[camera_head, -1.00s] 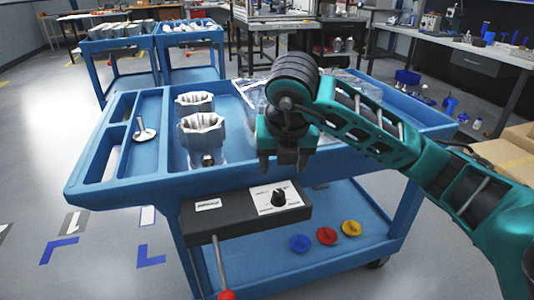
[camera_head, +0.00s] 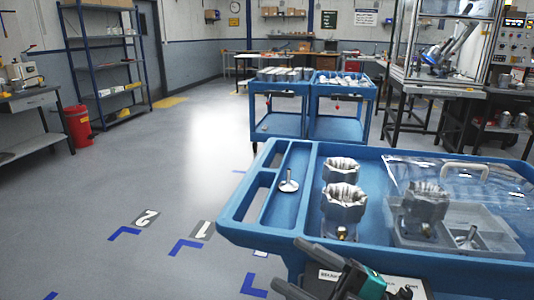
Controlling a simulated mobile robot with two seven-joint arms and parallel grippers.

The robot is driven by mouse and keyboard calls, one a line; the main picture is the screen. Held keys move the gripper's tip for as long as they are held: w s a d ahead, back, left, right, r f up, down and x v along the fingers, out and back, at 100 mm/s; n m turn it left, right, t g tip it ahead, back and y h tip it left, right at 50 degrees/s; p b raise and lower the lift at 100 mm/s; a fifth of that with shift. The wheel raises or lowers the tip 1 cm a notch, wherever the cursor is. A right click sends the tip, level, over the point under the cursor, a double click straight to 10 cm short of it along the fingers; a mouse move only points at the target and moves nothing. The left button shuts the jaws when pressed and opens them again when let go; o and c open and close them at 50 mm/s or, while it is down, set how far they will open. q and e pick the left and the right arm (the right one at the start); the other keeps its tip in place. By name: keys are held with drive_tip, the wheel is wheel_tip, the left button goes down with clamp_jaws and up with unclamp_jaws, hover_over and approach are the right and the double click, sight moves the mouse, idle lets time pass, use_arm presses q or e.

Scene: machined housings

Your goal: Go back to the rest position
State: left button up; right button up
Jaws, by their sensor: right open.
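My right gripper (camera_head: 288,264) shows at the bottom edge of the head view, in front of the near rim of the blue cart (camera_head: 262,232). Its two dark fingers are apart, with nothing between them. A teal part of it shows behind them, and the rest of the arm is cut off by the frame. My left gripper is not in view. Two grey metal housings (camera_head: 342,170) (camera_head: 343,204) stand on the cart top. A third housing (camera_head: 426,203) stands in a grey tray (camera_head: 400,240) to the right.
A metal valve-shaped part (camera_head: 289,184) stands in the cart's left compartment; a similar part (camera_head: 467,238) lies in the grey tray. A clear cover (camera_head: 490,180) is over the tray area. Two blue carts (camera_head: 282,86) stand behind.

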drive_tip(key=w+d+f+m+t+h+p, duration=0.25)
drive_tip(key=d+f+m+t+h, duration=0.65)
drive_tip(key=f+m+h, duration=0.6)
drive_tip(key=s+d+f+m+g+h+p, duration=0.1)
drive_tip(key=s+d+f+m+g+h, duration=0.2)
drive_tip(key=s+f+m+g, duration=0.4)
drive_tip(key=s+f, duration=0.3)
drive_tip(key=shift+s+d, duration=0.25)
drive_tip(key=shift+d, duration=0.15)
